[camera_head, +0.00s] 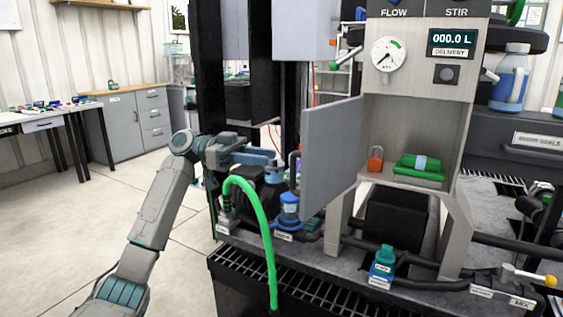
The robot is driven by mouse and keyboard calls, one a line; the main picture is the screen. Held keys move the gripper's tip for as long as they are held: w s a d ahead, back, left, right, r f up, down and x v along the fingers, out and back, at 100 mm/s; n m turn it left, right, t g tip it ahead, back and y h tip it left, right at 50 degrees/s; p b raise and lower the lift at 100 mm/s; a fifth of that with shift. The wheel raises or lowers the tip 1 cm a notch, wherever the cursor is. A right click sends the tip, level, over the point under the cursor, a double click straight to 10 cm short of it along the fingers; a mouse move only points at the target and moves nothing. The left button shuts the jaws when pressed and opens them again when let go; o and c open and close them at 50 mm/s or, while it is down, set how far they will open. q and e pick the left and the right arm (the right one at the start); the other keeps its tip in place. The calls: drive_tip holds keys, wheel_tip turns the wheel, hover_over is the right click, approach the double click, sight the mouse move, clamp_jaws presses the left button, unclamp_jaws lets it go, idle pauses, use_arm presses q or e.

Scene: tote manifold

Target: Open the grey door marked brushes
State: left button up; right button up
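The grey door (331,158) stands swung open at the left side of the compartment (417,125), its flat face toward me. No brushes marking is readable on it. Inside, a green block-like item with a pale band (420,164) and an orange padlock (375,160) sit on the compartment floor. My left gripper (283,160) is just left of the door's free edge, near dark machine parts. I cannot tell whether it touches the door, or whether its fingers are open or shut. My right gripper is not in view.
A green hose (262,225) arches up in front of my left gripper. A gauge (388,54) and a delivery display (451,43) are above the compartment. Open floor lies left.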

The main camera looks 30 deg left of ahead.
use_arm(q)
drive_tip(key=shift+s+a, duration=0.15)
drive_tip(key=shift+a, duration=0.65)
drive_tip(key=shift+s+a, duration=0.1)
drive_tip(key=shift+a, duration=0.65)
